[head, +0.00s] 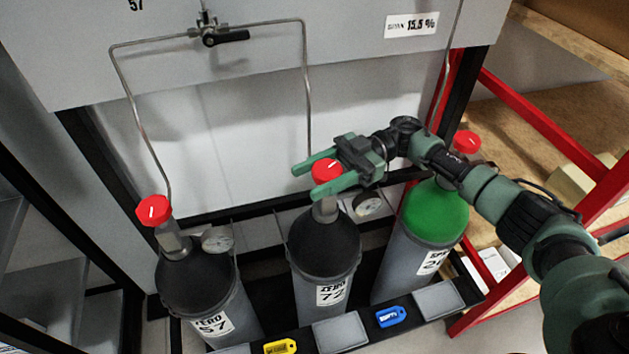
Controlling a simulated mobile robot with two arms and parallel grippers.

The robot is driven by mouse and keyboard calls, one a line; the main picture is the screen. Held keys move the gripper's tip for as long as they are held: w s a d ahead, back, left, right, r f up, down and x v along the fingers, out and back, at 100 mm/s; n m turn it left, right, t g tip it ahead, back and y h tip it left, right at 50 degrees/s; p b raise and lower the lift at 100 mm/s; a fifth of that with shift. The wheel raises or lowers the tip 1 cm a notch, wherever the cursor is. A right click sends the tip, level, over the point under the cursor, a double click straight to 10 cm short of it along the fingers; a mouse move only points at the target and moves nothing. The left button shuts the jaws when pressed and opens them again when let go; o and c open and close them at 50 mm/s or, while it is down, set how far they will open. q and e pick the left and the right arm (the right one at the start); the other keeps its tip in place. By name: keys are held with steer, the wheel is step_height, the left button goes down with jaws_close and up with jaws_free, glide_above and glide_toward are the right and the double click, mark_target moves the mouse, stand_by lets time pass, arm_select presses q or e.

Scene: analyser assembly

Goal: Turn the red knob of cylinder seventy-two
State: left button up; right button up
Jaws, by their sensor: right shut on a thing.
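Cylinder seventy-two (324,252), dark-shouldered with a grey body and a "ZERO 72" label, stands upright in the middle of the rack. Its red knob (326,171) with a white mark sits on top of its valve. My right gripper (308,181) comes in from the right, its two green fingers on either side of the red knob, shut on it. The fingers and gripper body hide part of the knob's sides and valve. My left gripper is not in view.
Cylinder 57 (195,283) with its red knob (153,210) stands to the left. A green-topped cylinder (434,215) stands to the right, its red knob (467,142) behind my arm. Gauges, metal pipes (308,95), a black valve lever (228,37) and a red frame (545,125) are close by.

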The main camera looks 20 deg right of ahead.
mark_target(314, 174)
stand_by(0.3)
steer(key=o, duration=1.4)
steer(key=shift+c, duration=0.2)
steer(key=shift+r, duration=0.1)
step_height(314, 174, up, 20)
steer(key=shift+b, duration=0.3)
